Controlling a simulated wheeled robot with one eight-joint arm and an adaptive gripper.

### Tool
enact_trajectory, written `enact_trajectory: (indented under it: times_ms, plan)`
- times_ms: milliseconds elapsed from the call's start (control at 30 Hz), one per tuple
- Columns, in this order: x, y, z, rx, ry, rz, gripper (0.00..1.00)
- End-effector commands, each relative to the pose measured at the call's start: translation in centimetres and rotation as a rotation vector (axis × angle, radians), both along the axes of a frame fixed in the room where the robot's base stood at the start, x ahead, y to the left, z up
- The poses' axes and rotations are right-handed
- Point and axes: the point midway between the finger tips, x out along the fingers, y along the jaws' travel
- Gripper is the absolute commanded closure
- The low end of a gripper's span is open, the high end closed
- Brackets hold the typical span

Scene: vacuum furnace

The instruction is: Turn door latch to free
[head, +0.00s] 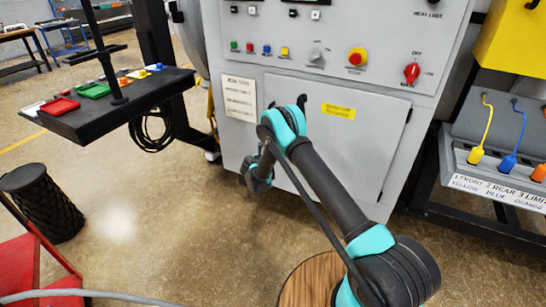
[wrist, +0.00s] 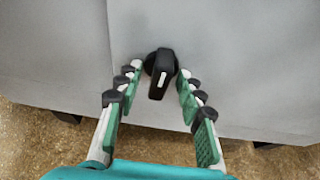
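The door latch (wrist: 159,84) is a black knob with a handle bar and a white stripe, on a grey panel in the wrist view. Its bar points down in the picture. My gripper (wrist: 160,95) is open, with one teal and black finger on each side of the latch. Narrow gaps show between the fingers and the bar, and I cannot tell whether any pad touches it. In the head view, my arm reaches to the grey cabinet door (head: 365,135).
The cabinet carries a control panel with a red knob (head: 411,73) and a red button (head: 357,57). A dark side tray (head: 100,117) stands left, a cable rack (head: 495,184) right. A black bin (head: 42,203) is at lower left. Floor between bin and cabinet is clear.

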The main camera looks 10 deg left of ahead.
Motion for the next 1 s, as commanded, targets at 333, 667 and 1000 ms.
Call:
enact_trajectory:
  times_ms: [333,667,1000]
  plan:
    - [0.19,-0.09,-0.11,0.0,0.0,0.0,0.67]
    - [0.17,-0.11,-0.09,0.001,0.0,-0.001,1.0]
    - [0.16,-0.2,-0.09,0.037,-0.013,-0.002,1.0]
